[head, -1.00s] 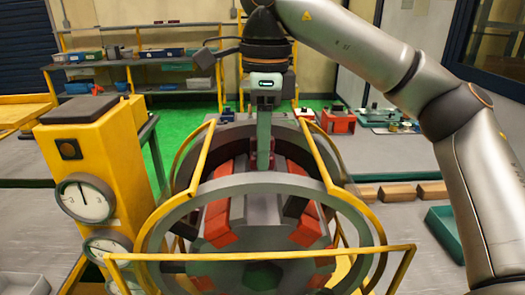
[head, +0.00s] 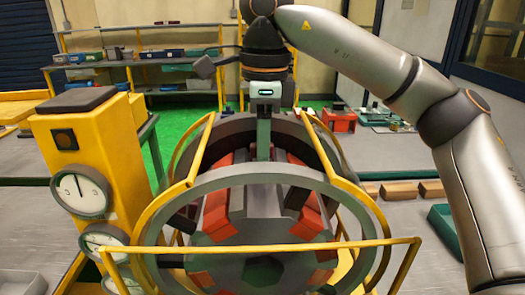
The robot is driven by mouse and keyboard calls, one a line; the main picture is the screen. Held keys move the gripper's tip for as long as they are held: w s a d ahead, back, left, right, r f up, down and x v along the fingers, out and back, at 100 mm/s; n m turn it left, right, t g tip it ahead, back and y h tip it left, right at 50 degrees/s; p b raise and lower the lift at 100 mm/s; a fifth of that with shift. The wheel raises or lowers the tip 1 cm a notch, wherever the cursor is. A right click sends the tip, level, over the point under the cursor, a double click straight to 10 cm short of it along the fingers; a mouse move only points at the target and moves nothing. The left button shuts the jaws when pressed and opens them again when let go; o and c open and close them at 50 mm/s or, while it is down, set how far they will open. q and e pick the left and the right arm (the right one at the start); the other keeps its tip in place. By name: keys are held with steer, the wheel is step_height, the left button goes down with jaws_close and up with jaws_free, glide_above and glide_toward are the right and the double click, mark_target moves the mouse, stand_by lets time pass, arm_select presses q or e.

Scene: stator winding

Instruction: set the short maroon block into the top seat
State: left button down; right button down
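The stator (head: 262,262) lies with its round face toward me inside a yellow frame, with several red and dark blocks around its inside. A grey channel (head: 263,203) runs down its upper middle. My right gripper (head: 263,158) points straight down into the far upper part of the stator, above the far end of this channel. Its fingertips are small and partly hidden, so I cannot tell whether they are open or shut. I cannot make out the short maroon block for certain; a dark reddish patch beside the fingertips is too small to tell. My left gripper is out of view.
Yellow rails (head: 262,248) and a grey ring (head: 345,205) surround the stator closely. A yellow post with gauges (head: 80,191) stands at the left. Brown blocks (head: 400,190) and a green tray (head: 446,228) lie at the right. Shelves stand at the back.

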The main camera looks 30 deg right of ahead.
steer(key=shift+f, duration=0.25)
steer(key=shift+c, duration=2.2)
jaws_free()
steer(key=shift+r, duration=0.1)
step_height(320, 180, up, 11)
steer(key=shift+f+p, duration=0.15)
steer(key=shift+p, duration=0.85)
steer(key=shift+d+r, duration=0.1)
steer(key=shift+r, duration=0.7)
